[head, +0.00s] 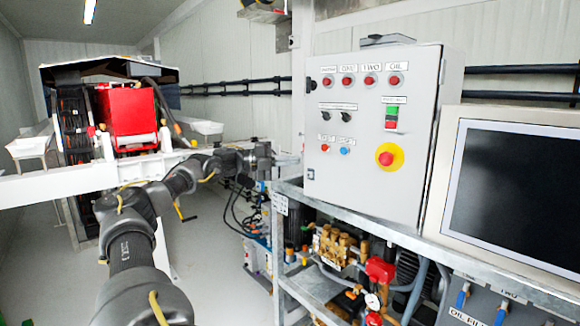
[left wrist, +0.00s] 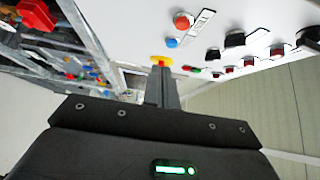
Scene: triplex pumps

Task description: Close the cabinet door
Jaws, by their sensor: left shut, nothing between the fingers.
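The light grey control cabinet (head: 437,145) stands on a metal frame in the head view. Its door (head: 350,185) carries buttons, switches and a red emergency stop on a yellow disc (head: 390,156). I cannot tell whether the door is fully shut or slightly ajar. My left gripper (head: 294,159) is shut and empty, its fingertips close to the left edge of the door. In the left wrist view the shut fingers (left wrist: 162,84) point along the door's white face (left wrist: 135,25). Contact cannot be made out. My right gripper is out of view.
A monitor (head: 515,185) stands right of the cabinet. Below are pump parts and a red valve body (head: 379,269) on the metal frame (head: 287,190). A red unit (head: 128,112) on a white beam is at left. The floor (head: 215,250) between is partly clear.

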